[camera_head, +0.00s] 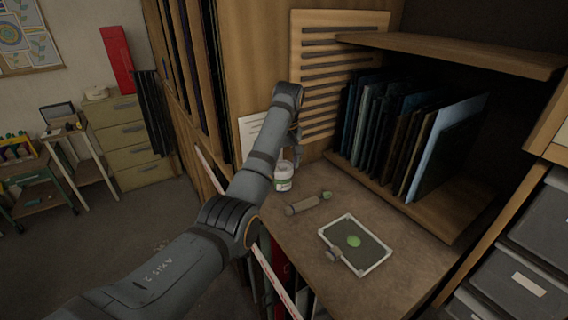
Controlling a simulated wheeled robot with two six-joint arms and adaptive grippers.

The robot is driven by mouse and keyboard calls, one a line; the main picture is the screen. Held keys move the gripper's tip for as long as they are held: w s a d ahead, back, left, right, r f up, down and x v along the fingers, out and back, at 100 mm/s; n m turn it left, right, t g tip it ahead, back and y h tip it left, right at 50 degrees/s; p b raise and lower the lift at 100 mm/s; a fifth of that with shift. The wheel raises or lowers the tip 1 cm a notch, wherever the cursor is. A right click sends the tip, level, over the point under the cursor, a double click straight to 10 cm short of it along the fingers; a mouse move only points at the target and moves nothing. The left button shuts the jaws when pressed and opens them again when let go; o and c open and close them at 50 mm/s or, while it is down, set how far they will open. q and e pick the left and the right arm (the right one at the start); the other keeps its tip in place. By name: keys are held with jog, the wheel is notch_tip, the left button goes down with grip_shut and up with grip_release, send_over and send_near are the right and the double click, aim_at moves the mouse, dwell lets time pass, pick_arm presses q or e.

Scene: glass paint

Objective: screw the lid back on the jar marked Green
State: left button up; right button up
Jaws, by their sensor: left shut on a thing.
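A small pale jar (284,184) with a green-marked label stands upright at the back left of the brown worktop. The writing on it is too small to read. My left gripper (296,158) points down at the jar's top right side. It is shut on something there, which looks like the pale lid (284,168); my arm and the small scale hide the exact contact. I cannot tell whether the lid sits flush on the jar. My right gripper is not in view.
A grey-handled tool with a green end (308,203) lies in front of the jar. A framed dark plate (358,245) with a green blob lies nearer the front, a small grey thing at its left edge. A rack of glass sheets (392,140) stands behind. Bare worktop lies between.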

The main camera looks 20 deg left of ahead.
pick_arm(q)
jog(key=m, duration=0.2)
jog(key=shift+s+a+f+m, duration=0.1)
jog(key=shift+m, duration=0.3)
jog(key=m, duration=0.2)
jog(key=m+h, duration=0.1)
jog(key=m, duration=0.1)
jog(key=shift+a+m, duration=0.2)
jog(key=shift+m, duration=0.2)
jog(key=shift+m, duration=0.3)
jog(key=m, duration=0.4)
jog(key=m+h, duration=0.1)
jog(key=m, duration=0.1)
jog(key=shift+a, duration=0.25)
jog(key=o, duration=1)
